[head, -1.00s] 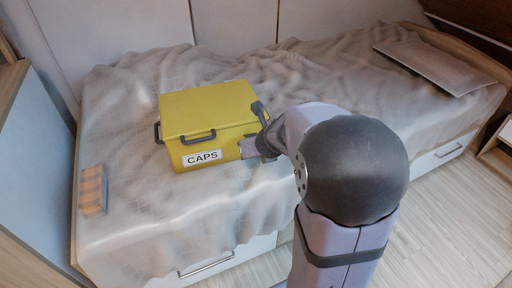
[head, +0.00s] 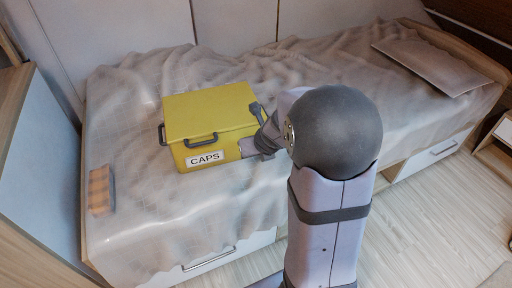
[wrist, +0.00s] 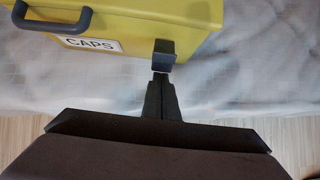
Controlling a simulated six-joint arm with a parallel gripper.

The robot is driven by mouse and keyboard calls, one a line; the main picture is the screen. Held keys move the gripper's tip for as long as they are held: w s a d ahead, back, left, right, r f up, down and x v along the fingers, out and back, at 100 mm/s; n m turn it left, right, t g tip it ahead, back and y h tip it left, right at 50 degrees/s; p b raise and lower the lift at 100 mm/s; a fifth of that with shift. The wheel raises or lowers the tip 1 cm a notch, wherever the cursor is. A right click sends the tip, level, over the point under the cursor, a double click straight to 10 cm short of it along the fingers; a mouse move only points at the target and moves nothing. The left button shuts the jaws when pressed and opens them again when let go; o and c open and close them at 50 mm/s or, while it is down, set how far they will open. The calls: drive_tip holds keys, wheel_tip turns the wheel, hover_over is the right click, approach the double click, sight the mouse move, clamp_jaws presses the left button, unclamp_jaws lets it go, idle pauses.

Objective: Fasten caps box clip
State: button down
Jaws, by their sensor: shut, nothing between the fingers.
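The yellow caps box (head: 210,115) stands on the bed with its lid down and a white CAPS label on its front. It also fills the top of the wrist view (wrist: 130,28). A dark clip (wrist: 164,52) sits on the box's front, right of the label. My gripper (wrist: 160,80) is shut and empty, its fingertips just below the clip; I cannot tell whether they touch it. In the head view my wrist hides the box's lower right front corner, and I cannot make out whether the clip is latched.
A dark front handle (head: 201,140) and side handles stick out from the box. An orange-and-grey item (head: 101,190) lies on the bed at the left. A flat grey panel (head: 432,66) lies at the far right.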

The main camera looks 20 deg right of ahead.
drive_tip(key=shift+r+p, duration=0.35)
drive_tip(key=shift+p, duration=0.45)
drive_tip(key=r+g+p, duration=0.1)
drive_tip(key=p, duration=0.4)
drive_tip(key=shift+w+p, duration=0.15)
drive_tip(key=shift+p, duration=0.25)
drive_tip(key=shift+r+g+p, duration=0.1)
drive_tip(key=shift+g+p, duration=0.3)
drive_tip(key=shift+p, duration=0.4)
drive_tip(key=shift+w+r+p, duration=0.1)
drive_tip(key=shift+r+p, duration=0.05)
drive_tip(key=shift+p, duration=0.65)
drive_tip(key=p, duration=0.2)
drive_tip(key=w+r+p, duration=0.1)
drive_tip(key=p, duration=0.2)
drive_tip(key=shift+w+d+r, duration=0.1)
drive_tip(key=shift+r, duration=0.35)
